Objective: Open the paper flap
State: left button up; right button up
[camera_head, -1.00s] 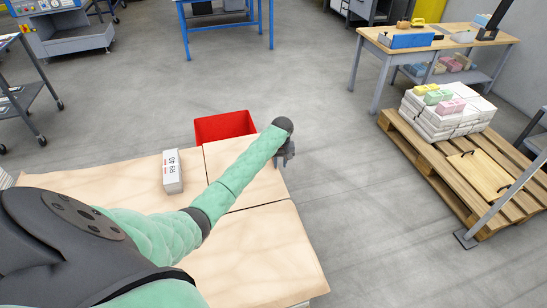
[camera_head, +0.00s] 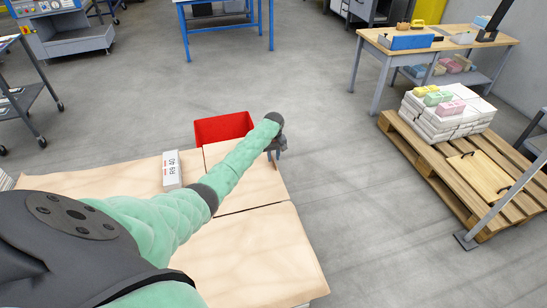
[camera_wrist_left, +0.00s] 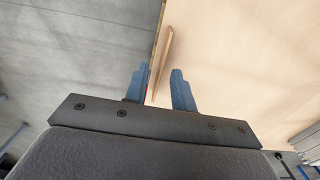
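The pale wooden top (camera_head: 245,240) has dark seams that divide it into panels. A panel (camera_head: 242,178) at its far right corner lies level with the rest; I take it for the flap. A thin raised wooden strip (camera_wrist_left: 165,55) stands along the panel's edge in the left wrist view. My left gripper (camera_head: 277,152) is at that edge. In the left wrist view, its blue fingers (camera_wrist_left: 160,80) are apart, with the strip's near end between them. I cannot tell whether either finger touches it. My right gripper is not in view.
A red bin (camera_head: 222,128) stands just beyond the top's far edge. A white labelled box (camera_head: 172,170) lies on the top at left. A pallet (camera_head: 430,165) with stacked paper (camera_head: 445,115) stands at right. The grey floor between is clear.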

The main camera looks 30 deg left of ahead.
pick_arm(q)
jog(key=shift+f, duration=0.3)
grip_shut()
dwell(1.3)
